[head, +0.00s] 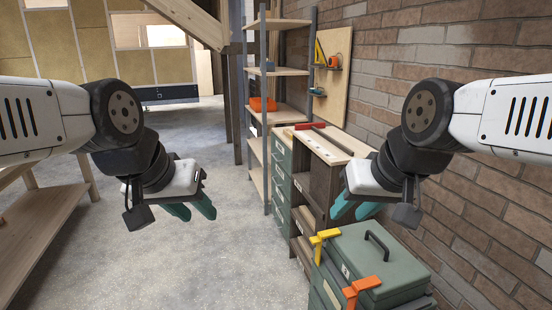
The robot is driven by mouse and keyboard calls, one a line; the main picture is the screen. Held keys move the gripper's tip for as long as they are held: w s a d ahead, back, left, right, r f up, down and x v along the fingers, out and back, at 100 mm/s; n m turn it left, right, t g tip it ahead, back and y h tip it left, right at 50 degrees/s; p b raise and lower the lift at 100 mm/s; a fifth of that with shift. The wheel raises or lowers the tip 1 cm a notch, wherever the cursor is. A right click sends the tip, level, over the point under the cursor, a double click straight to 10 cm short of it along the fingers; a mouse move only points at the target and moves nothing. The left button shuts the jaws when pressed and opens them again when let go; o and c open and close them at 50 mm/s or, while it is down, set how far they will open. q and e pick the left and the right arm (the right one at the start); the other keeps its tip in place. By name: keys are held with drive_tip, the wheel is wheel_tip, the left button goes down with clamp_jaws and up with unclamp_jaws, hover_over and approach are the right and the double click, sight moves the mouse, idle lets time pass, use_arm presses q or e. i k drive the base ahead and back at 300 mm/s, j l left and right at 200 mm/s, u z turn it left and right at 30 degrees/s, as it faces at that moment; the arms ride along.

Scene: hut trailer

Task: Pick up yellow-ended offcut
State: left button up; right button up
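I cannot make out a piece of wood with a yellow end for certain. A yellow bracket-shaped piece (322,240) sits at the left edge of the green toolbox (378,262), lower right, but it looks more like a clamp than an offcut. My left gripper (197,211) hangs over the open floor with its two teal fingers apart and nothing between them. My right gripper (353,211) is above and behind the toolbox in the picture, in front of the cabinet, with its teal fingers apart and empty.
An orange clamp-like piece (361,287) is at the toolbox front. A cabinet (283,185) with a pale wooden top (348,141) and a red bar (306,126) stands along the brick wall (480,190). Behind is a shelf rack (282,24). A wooden bench (45,222) is left; the middle floor (225,255) is clear.

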sight(288, 132)
drive_tip(key=i+j+u, duration=0.15)
drive_tip(key=i+j, duration=0.2)
drive_tip(key=i+j+u, duration=0.1)
drive_tip(key=i+j, duration=0.15)
drive_tip(key=i, duration=0.25)
drive_tip(key=i+j+u, duration=0.15)
drive_tip(key=i, duration=0.25)
drive_tip(key=i+j+u, duration=0.15)
drive_tip(key=i+j, duration=0.15)
drive_tip(key=i, duration=0.15)
drive_tip(key=i+z, duration=0.25)
drive_tip(key=i, duration=0.3)
drive_tip(key=i+z, duration=0.3)
drive_tip(key=i, duration=0.2)
drive_tip(key=i+j+z, duration=0.25)
drive_tip(key=i, duration=0.3)
drive_tip(key=i+l+z, duration=0.25)
drive_tip(key=i, duration=0.2)
drive_tip(key=i+z, duration=0.2)
drive_tip(key=i, duration=0.25)
